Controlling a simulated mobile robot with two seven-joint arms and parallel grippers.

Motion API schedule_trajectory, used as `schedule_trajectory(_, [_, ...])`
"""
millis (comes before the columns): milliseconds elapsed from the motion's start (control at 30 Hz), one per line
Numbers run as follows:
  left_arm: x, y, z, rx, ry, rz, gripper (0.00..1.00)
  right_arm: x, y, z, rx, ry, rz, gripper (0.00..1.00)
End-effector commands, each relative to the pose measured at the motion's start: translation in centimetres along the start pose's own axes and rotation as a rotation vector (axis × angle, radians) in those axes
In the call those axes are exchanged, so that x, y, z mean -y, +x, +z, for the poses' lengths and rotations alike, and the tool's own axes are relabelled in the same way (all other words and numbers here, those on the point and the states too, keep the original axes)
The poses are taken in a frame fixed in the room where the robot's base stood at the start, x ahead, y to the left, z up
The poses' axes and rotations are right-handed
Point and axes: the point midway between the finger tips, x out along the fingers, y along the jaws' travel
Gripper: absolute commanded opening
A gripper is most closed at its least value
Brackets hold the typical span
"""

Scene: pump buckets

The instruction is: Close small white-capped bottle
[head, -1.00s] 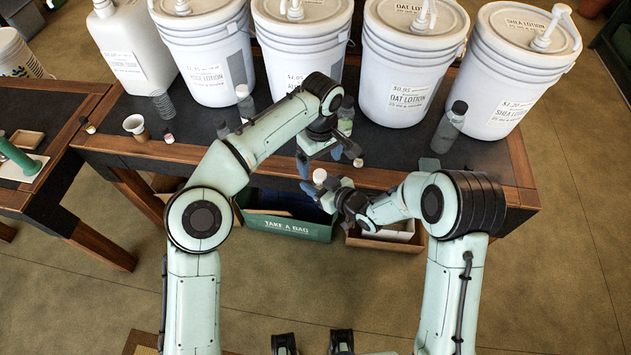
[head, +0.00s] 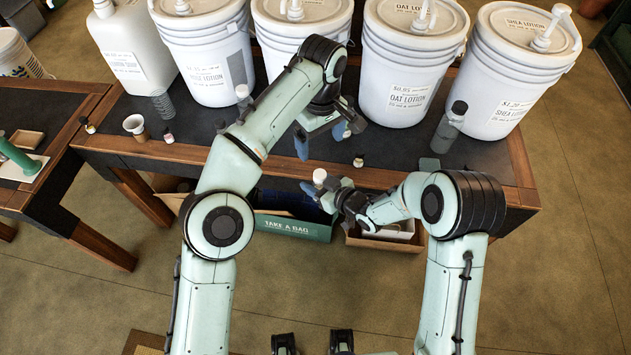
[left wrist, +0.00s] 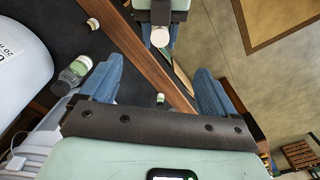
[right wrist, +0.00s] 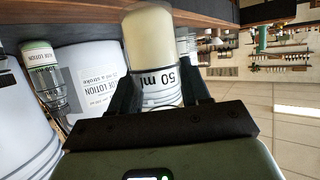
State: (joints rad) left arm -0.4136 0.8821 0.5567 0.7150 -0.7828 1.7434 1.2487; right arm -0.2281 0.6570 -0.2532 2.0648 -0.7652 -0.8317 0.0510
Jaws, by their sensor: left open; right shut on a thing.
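My right gripper (head: 333,190) is shut on a small bottle with a whitish cap (head: 320,175), held upright above the table's front edge. My left gripper (head: 321,138) is open and empty, above and behind the bottle in the head view. In the left wrist view its blue fingers (left wrist: 158,88) are spread wide, and the white cap (left wrist: 160,37) lies ahead of them, apart from both. Whether the cap is fully seated cannot be told.
White lotion buckets (head: 405,85) line the back of the dark table (head: 400,160). A small dark-capped bottle (head: 358,160) stands near the front edge, and a taller dark-capped bottle (head: 450,127) to the right. A green box (head: 290,226) is below the table.

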Motion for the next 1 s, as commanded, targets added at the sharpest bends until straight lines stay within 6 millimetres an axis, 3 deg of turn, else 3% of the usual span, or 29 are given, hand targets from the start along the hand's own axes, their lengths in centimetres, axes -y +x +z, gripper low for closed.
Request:
schedule_trajectory(233, [0.1, 0.7, -0.8, -0.003, 0.015, 0.013, 0.90, 0.0, 0.0, 0.0, -0.001, 0.000, 0.000, 0.00])
schedule_trajectory(367, [0.3, 3.2, -3.1, -0.018, 0.089, 0.066, 0.90, 0.0, 0.0, 0.0, -0.001, 0.000, 0.000, 0.00])
schedule_trajectory(533, [1.7, 8.8, -7.5, -0.063, 0.259, 0.190, 0.90, 0.0, 0.0, 0.0, -0.001, 0.000, 0.000, 0.00])
schedule_trajectory(700, [4.2, 15.4, -9.7, -0.105, 0.408, 0.319, 0.90, 0.0, 0.0, 0.0, -0.001, 0.000, 0.000, 0.00])
schedule_trajectory(867, [7.7, 22.6, -9.1, -0.108, 0.461, 0.426, 0.90, 0.0, 0.0, 0.0, -0.001, 0.000, 0.000, 0.00])
schedule_trajectory(967, [10.3, 27.5, -6.8, -0.085, 0.461, 0.482, 0.90, 0.0, 0.0, 0.0, -0.001, 0.000, 0.000, 0.00])
schedule_trajectory(1000, [11.3, 29.5, -5.2, -0.063, 0.456, 0.498, 0.90, 0.0, 0.0, 0.0, -0.001, 0.000, 0.000, 0.00])
